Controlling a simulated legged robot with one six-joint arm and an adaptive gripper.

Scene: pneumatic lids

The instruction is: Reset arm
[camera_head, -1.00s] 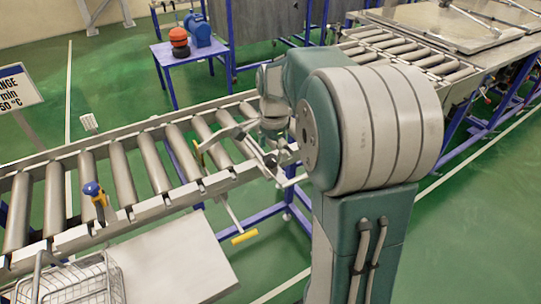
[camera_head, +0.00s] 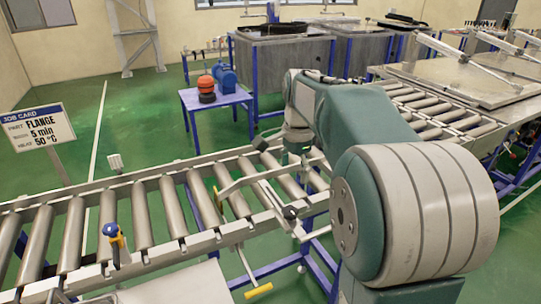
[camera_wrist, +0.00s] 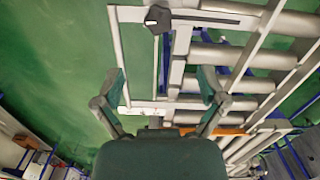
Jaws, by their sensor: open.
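My arm reaches over the roller conveyor (camera_head: 150,255) from the right of the head view. In the wrist view my gripper (camera_wrist: 163,88) is open, its two fingers wide apart with nothing held between them. It is above part of the conveyor frame and the green floor. A lever with a black knob (camera_head: 290,211) stands at the conveyor's near rail; a black knob also shows ahead of my fingers in the wrist view (camera_wrist: 157,19), apart from them. In the head view the fingertips are hidden or too small to tell.
A yellow handle (camera_head: 258,291) hangs below the near rail. A blue and yellow handle (camera_head: 115,240) stands on that rail. A blue table (camera_head: 215,100) with red and blue items is behind. A job card sign (camera_head: 37,128) stands at left. Metal lids (camera_head: 465,78) are back right.

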